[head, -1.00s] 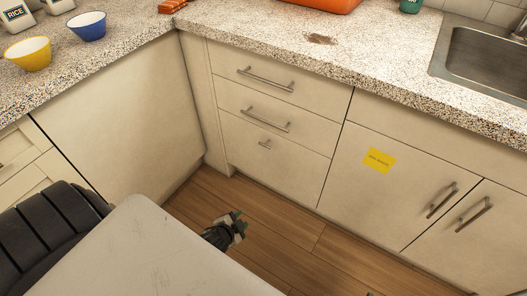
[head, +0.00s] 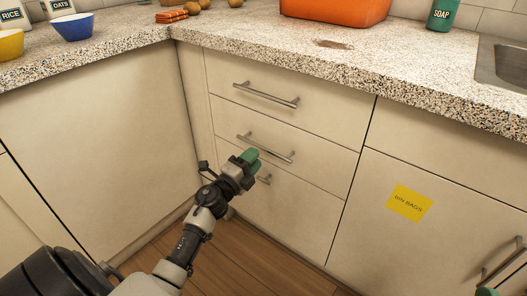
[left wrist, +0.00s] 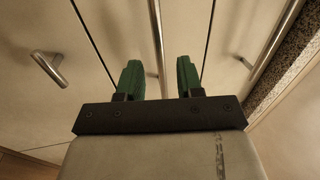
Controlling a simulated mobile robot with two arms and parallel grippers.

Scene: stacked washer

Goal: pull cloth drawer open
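A stack of cream drawers fronts the corner cabinet: a top drawer with a long bar handle (head: 266,95), a middle drawer with a long bar handle (head: 266,147), and a bottom drawer with a small handle (head: 264,180). All look shut; no label shows which holds cloths. My left gripper (head: 250,160) is in front of the middle handle's lower edge, partly covering the small handle. In the left wrist view its green fingers (left wrist: 160,78) are open, with the middle bar (left wrist: 157,35) between their directions; contact is unclear. Only a green tip of my right gripper (head: 486,291) shows at the bottom right.
The speckled countertop (head: 330,62) overhangs the drawers. A cabinet door with a yellow note (head: 409,204) and a bar handle (head: 502,260) stands to the right. A plain panel (head: 100,150) closes the corner at left. Wooden floor (head: 250,257) is clear below.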

